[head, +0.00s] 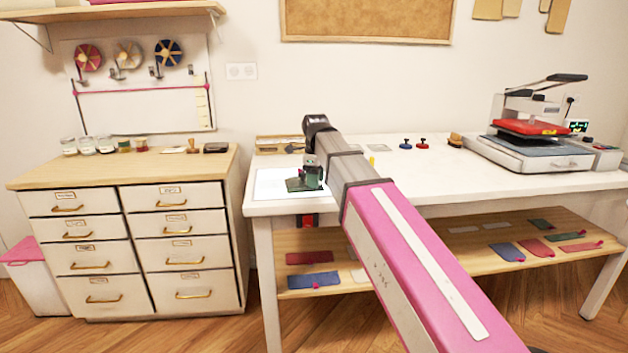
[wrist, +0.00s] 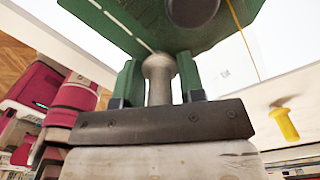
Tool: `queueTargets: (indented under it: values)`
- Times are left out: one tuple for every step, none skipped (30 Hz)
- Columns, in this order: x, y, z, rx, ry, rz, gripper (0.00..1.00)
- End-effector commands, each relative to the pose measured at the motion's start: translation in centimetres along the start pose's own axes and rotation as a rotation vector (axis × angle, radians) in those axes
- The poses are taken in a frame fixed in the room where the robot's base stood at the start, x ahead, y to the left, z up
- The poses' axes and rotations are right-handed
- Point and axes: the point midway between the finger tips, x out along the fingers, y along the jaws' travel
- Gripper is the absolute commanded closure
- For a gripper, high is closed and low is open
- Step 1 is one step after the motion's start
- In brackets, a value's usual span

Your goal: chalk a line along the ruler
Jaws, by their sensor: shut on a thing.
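My gripper (wrist: 160,80) has its two green fingers on either side of a pale post-shaped piece (wrist: 159,68) with a wider end, and is shut on it. I take it for the chalk, but cannot be sure. Beyond it in the wrist view lies a dark green piece (wrist: 115,35) with a broken white line near one edge. In the head view this green piece (head: 297,185) lies on a pale mat (head: 268,182) at the table's left end, with my gripper (head: 313,176) over it. A dark round thing (wrist: 193,8) is partly cut off. I cannot make out a ruler clearly.
The white table (head: 440,180) is mostly clear in the middle. A heat press (head: 530,140) stands at its right end. Red and blue small tools (head: 414,143) stand at the back. A yellow thing (wrist: 285,122) is near my gripper. A drawer cabinet (head: 125,240) is at left.

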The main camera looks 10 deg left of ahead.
Motion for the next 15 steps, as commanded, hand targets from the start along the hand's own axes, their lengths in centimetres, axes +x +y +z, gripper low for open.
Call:
queueTargets:
  values:
    - [0.03, -0.12, -0.21, 0.000, 0.000, 0.000, 0.86]
    - [0.05, -0.19, -0.31, 0.000, 0.000, 0.000, 0.86]
    - [0.07, -0.27, -0.45, 0.000, 0.000, 0.000, 0.86]
    - [0.08, -0.33, -0.54, 0.000, 0.000, 0.000, 0.86]
    - [0.09, -0.39, -0.62, 0.000, 0.000, 0.000, 0.86]
    - [0.10, -0.43, -0.72, 0.000, 0.000, 0.000, 0.86]
    - [0.11, -0.47, -0.76, 0.000, 0.000, 0.000, 0.86]
    - [0.12, -0.49, -0.78, 0.000, 0.000, 0.000, 0.86]
    - [0.13, -0.49, -0.80, 0.000, 0.000, 0.000, 0.86]
    - [0.13, -0.49, -0.80, 0.000, 0.000, 0.000, 0.86]
    - [0.13, -0.49, -0.80, 0.000, 0.000, 0.000, 0.86]
    - [0.13, -0.49, -0.80, 0.000, 0.000, 0.000, 0.86]
    - [0.13, -0.49, -0.80, 0.000, 0.000, 0.000, 0.86]
    - [0.14, -0.49, -0.81, 0.000, 0.001, 0.000, 0.86]
    - [0.13, -0.49, -0.81, 0.000, 0.001, 0.000, 0.86]
